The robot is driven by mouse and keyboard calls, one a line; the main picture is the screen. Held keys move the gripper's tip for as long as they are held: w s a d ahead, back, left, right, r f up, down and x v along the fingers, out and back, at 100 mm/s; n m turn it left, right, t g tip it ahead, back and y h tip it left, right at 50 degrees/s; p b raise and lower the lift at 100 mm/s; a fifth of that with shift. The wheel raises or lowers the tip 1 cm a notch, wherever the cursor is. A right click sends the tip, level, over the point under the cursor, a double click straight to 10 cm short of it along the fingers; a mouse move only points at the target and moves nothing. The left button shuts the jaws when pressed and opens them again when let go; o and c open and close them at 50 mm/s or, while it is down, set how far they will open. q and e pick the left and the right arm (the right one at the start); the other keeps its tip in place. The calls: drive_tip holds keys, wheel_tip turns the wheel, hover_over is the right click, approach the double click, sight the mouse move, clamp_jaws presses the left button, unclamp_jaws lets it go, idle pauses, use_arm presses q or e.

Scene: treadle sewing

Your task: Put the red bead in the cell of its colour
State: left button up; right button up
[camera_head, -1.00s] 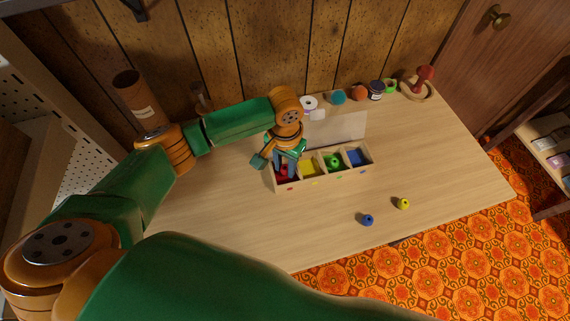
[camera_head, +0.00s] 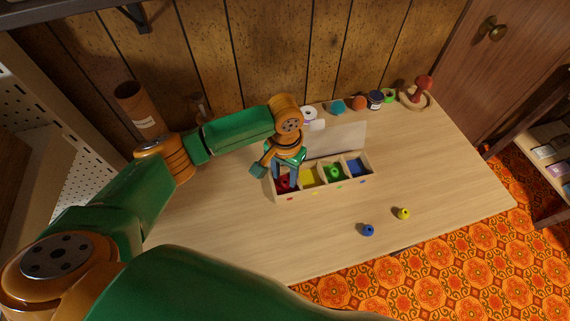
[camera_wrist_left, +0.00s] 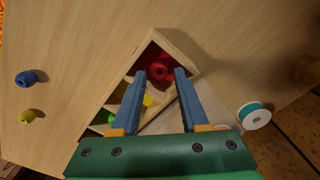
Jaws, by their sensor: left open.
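The red bead (camera_wrist_left: 158,70) lies in the red cell at the left end of the wooden sorting box (camera_head: 326,189); it shows in the head view too (camera_head: 284,184). My left gripper (camera_head: 285,179) is open above that cell, its fingers pointing down into it. In the left wrist view the two blue fingertips (camera_wrist_left: 160,75) stand apart, one on each side of the bead, with a gap visible to the bead. The green bead (camera_head: 334,172) is in the green cell. The yellow cell (camera_head: 309,176) and blue cell (camera_head: 356,165) look empty. My right gripper is not in view.
A blue bead (camera_head: 368,230) and a yellow bead (camera_head: 403,213) lie loose on the table (camera_head: 440,170) in front of the box. The table's right side is clear.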

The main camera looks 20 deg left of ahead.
sight(285, 183)
use_arm(q)
wheel_tip(285, 183, up, 11)
drive_tip(key=shift+r, duration=0.2)
drive_tip(key=shift+f, duration=0.1)
